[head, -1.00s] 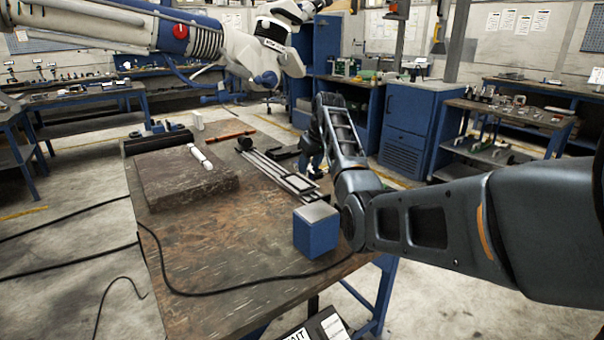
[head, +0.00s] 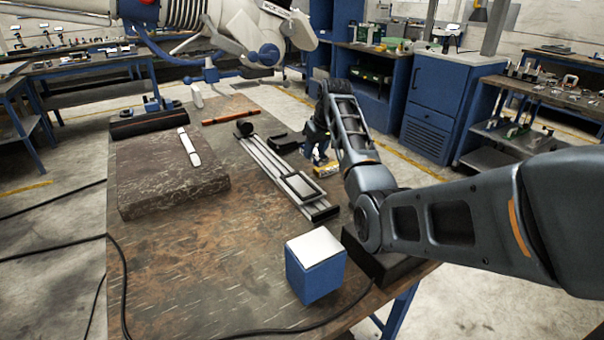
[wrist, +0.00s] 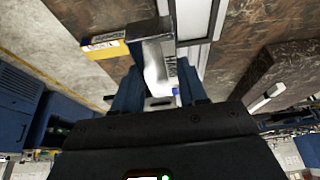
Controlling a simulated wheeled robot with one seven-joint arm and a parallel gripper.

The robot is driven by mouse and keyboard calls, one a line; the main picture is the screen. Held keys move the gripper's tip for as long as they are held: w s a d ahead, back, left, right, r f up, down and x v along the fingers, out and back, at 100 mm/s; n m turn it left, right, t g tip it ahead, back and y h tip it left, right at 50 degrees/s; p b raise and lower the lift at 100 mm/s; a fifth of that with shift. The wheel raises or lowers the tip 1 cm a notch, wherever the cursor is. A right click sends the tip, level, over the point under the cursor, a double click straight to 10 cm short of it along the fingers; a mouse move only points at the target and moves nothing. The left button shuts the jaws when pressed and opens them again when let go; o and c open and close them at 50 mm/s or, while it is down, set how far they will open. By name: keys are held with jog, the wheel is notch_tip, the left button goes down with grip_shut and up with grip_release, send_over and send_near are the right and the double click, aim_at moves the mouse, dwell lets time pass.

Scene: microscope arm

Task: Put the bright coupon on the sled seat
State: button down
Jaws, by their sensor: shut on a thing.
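My gripper (head: 316,153) is low over the far right part of the table, to the right of the rail. In the wrist view its two blue fingers (wrist: 158,92) are shut on a shiny metal piece (wrist: 157,68) with dark lettering, which looks like the bright coupon. In the head view this piece is too small and hidden to make out. The sled with its flat pale-topped seat (head: 301,187) is on the near part of the rail (head: 270,165), apart from my gripper. The rail also shows in the wrist view (wrist: 193,22).
A yellow-labelled block (head: 326,170) lies beside my gripper; it also shows in the wrist view (wrist: 103,45). A blue box (head: 316,280) with a white top stands at the front. A stone slab (head: 150,180) bears a white bar (head: 189,147). A dark bracket (head: 286,141) lies behind the rail.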

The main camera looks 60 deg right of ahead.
jog(key=a+f, duration=0.1)
jog(key=w+a+f, duration=0.1)
jog(key=a, duration=0.1)
jog(key=w+a+f+p, duration=0.1)
jog(key=a, duration=0.1)
jog(key=shift+a+f, duration=0.1)
jog(key=shift+f, duration=2)
jog(key=c, duration=0.6)
grip_release()
jog(key=shift+a+f, duration=0.1)
jog(key=shift+f, duration=0.05)
jog(key=v, duration=1.2)
